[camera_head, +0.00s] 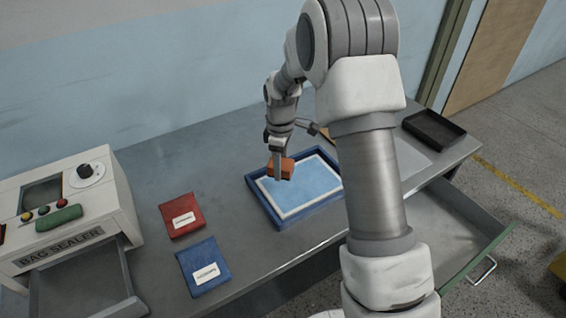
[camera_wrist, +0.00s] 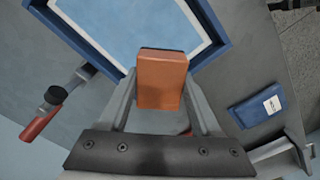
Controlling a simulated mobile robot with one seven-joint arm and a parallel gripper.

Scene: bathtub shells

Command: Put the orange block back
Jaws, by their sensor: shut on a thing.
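The orange block (camera_head: 286,165) is between the fingers of my gripper (camera_head: 279,174), which is shut on it. In the head view it appears over the left part of a blue tray (camera_head: 271,213) with a white-bordered light blue inside. In the wrist view the orange block (camera_wrist: 162,80) fills the space between the two fingers of my gripper (camera_wrist: 160,100), and the tray's rim (camera_wrist: 92,42) lies behind it. I cannot tell whether the block touches the tray. My arm hides the tray's right end in the head view.
A bag sealer (camera_head: 60,220) with an open drawer stands at the left. A red packet (camera_head: 181,207) and a blue packet (camera_head: 203,270) lie between it and the tray. A black tray (camera_head: 434,129) sits at the right end. An open drawer (camera_head: 455,225) juts out at the right front.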

